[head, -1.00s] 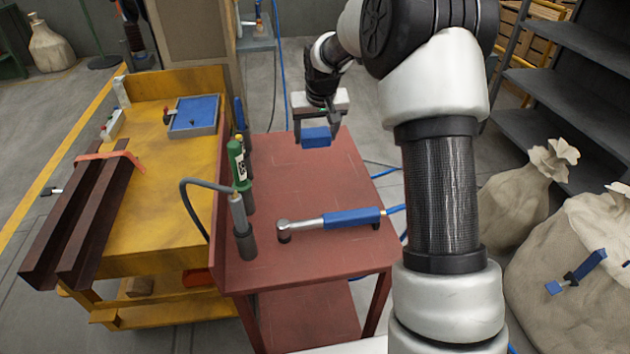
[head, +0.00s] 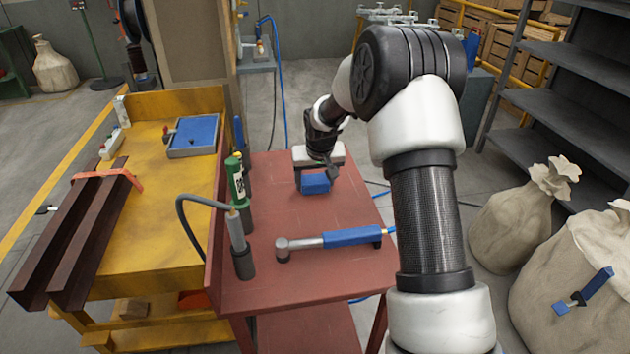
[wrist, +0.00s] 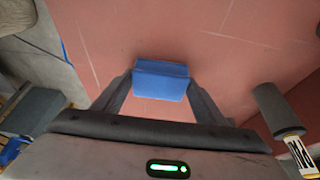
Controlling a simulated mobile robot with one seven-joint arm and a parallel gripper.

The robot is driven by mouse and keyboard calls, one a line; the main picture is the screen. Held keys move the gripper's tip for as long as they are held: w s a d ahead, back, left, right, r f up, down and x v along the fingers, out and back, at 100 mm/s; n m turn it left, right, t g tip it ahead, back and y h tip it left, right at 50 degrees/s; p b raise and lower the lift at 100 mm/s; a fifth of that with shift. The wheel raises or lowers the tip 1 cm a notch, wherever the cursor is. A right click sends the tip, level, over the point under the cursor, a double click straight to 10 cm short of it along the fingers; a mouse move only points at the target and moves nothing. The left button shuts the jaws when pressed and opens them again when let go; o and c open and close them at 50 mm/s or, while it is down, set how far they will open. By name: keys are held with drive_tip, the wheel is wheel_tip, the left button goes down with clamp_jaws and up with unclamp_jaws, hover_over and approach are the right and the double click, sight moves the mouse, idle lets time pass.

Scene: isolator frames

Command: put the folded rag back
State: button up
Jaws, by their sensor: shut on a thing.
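The folded rag is a small blue block-like bundle (head: 316,183) at the far end of the red table (head: 330,230). My gripper (head: 314,186) is shut on it, with one finger on each side. In the wrist view the rag (wrist: 160,80) sits between the two dark fingertips, over the red tabletop. It is low, at or just above the surface; I cannot tell whether it touches.
A blue-handled tool (head: 335,240) lies across the table's near part. A green bottle (head: 237,185) and a grey hosed torch (head: 238,240) stand along the left edge. A yellow cart (head: 165,220) adjoins on the left. The table's middle is clear.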

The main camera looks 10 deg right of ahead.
drive_tip(key=shift+f, duration=0.2)
drive_tip(key=o, duration=0.9)
drive_tip(key=shift+o, duration=0.2)
drive_tip(key=shift+r, duration=0.1)
